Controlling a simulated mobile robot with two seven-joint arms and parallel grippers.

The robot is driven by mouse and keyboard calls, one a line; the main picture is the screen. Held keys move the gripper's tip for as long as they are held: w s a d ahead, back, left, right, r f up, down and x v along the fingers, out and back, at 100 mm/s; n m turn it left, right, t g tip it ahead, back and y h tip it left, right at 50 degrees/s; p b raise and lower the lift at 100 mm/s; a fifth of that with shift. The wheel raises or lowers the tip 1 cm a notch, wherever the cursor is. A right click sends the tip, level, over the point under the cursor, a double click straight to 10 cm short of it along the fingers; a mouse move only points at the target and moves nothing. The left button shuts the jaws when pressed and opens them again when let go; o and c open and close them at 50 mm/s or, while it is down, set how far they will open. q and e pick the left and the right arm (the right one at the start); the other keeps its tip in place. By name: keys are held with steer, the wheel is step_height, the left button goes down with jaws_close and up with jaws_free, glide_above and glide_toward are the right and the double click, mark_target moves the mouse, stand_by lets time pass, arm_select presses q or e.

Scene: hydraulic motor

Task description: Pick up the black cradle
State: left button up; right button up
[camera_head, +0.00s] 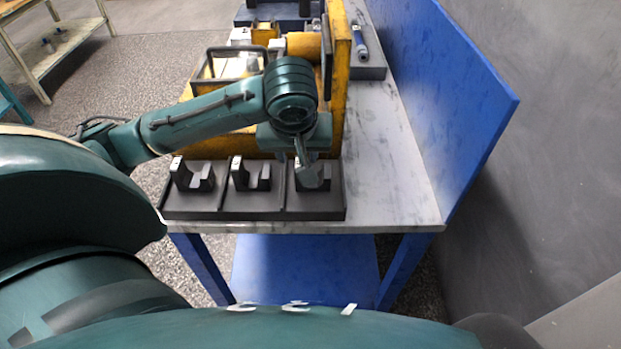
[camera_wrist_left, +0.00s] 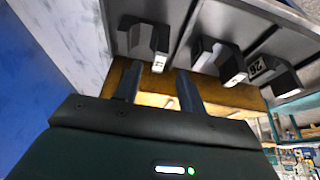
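Three black U-shaped cradles sit in a dark tray (camera_head: 270,211), one per compartment: the left cradle (camera_head: 192,178), the middle cradle (camera_head: 250,178) and the right cradle (camera_head: 325,175). My left gripper (camera_head: 302,172) is over the right compartment and partly hides the right cradle. In the left wrist view, the gripper's two fingers (camera_wrist_left: 157,72) are spread with a gap between them. A cradle (camera_wrist_left: 143,40) lies just beyond the fingertips; I cannot tell whether they touch it. Two more cradles show there, one in the middle (camera_wrist_left: 217,58) and one at right (camera_wrist_left: 272,76). My right gripper is not in view.
A yellow frame (camera_head: 340,80) stands on the table (camera_head: 390,190) right behind the tray. A blue panel (camera_head: 440,70) borders the table's right side. The table is clear right of the tray. A dark tray with a blue-handled tool (camera_head: 360,42) lies farther back.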

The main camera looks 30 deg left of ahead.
mark_target(298, 164)
arm_select(q)
steer(key=x, duration=0.5)
steer(key=shift+s+d+f+b, duration=0.1)
steer(key=shift+f+b, duration=0.1)
steer(key=shift+b, duration=0.2)
jaws_close()
steer(key=shift+r, duration=0.1)
